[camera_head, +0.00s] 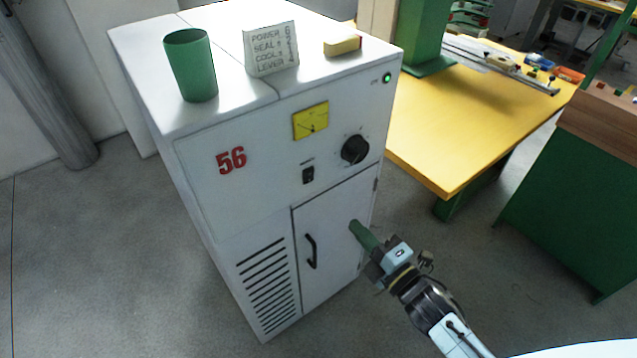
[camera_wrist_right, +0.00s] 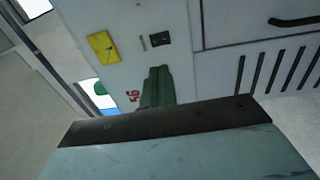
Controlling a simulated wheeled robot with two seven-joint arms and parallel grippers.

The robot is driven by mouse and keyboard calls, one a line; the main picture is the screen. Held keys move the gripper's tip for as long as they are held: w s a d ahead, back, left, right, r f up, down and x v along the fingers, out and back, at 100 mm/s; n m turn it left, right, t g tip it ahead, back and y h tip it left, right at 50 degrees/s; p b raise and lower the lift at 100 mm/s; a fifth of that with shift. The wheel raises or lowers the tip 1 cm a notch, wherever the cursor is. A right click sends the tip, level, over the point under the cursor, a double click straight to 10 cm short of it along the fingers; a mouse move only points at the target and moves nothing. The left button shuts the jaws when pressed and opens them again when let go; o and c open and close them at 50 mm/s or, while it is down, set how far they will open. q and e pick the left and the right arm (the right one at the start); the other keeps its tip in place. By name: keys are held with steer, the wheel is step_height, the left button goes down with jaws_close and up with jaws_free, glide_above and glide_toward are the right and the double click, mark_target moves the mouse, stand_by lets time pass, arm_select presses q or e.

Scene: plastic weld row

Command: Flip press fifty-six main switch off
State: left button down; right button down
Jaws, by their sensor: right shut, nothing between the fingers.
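The white press cabinet (camera_head: 200,190) carries a red number 56 (camera_head: 231,160). Its black main switch (camera_head: 308,175) sits on the front panel below the yellow meter (camera_head: 311,120), left of a black round knob (camera_head: 354,149). The switch also shows in the right wrist view (camera_wrist_right: 160,38), beyond my fingertips. Which way it is tipped is too small to tell. A green lamp (camera_head: 387,77) is lit at the top right of the panel. My right gripper (camera_head: 355,227) has green fingers, shut and empty, in front of the lower door, below and right of the switch. My left gripper is out of view.
A green cup (camera_head: 191,65), a lettered sign (camera_head: 271,49) and a yellow-and-white block (camera_head: 342,45) stand on the cabinet top. The lower door has a black handle (camera_head: 311,251). A yellow table (camera_head: 450,135) stands close on the right.

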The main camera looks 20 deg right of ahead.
mark_target(310, 174)
steer(key=shift+a+r, duration=0.1)
steer(key=shift+r, duration=0.35)
steer(key=shift+w, duration=0.1)
steer(key=x, duration=1.4)
steer(key=shift+r, duration=0.1)
